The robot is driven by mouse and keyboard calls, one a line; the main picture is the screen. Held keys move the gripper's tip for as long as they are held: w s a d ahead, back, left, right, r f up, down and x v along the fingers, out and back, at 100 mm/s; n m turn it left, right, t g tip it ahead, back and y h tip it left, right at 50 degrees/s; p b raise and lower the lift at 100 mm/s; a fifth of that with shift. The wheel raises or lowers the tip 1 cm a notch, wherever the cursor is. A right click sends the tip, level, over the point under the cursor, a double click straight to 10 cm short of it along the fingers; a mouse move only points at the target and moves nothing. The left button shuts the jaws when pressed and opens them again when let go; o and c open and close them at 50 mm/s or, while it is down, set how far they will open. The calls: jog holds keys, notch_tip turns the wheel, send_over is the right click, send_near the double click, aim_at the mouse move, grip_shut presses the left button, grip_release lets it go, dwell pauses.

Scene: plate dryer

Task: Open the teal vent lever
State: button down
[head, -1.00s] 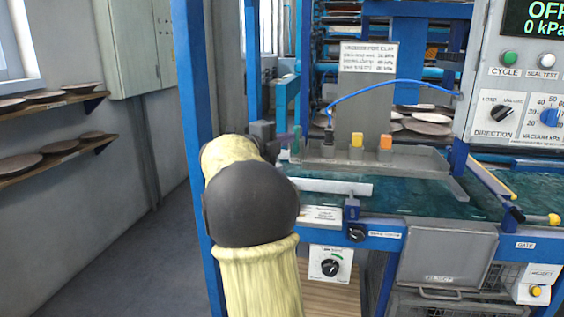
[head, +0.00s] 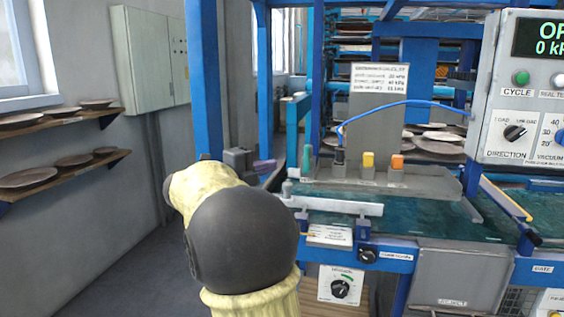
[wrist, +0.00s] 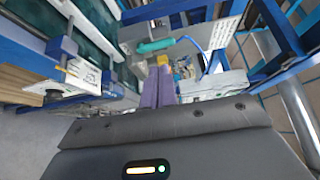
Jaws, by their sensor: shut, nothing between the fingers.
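The teal vent lever (head: 307,158) stands roughly upright at the left end of the grey control panel (head: 420,180). In the wrist view the teal lever (wrist: 155,46) lies across the picture, just beyond the fingertips. My gripper (head: 268,166) has purple fingers and is left of the lever, with a gap between them in the head view. The wrist view shows the fingers (wrist: 158,72) side by side, shut and empty. From these views I cannot tell whether the fingertips touch the lever. My arm hides part of the machine's left side.
A blue hose (head: 400,105) arches above the panel, with a yellow block (head: 368,160) and an orange block (head: 397,162) below. A blue post (head: 205,80) stands close behind my arm. A grey bar (head: 335,206) lies in front of the panel. Open floor is at left.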

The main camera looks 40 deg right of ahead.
jog(key=a, duration=0.4)
jog(key=shift+w, duration=0.1)
dwell(0.4)
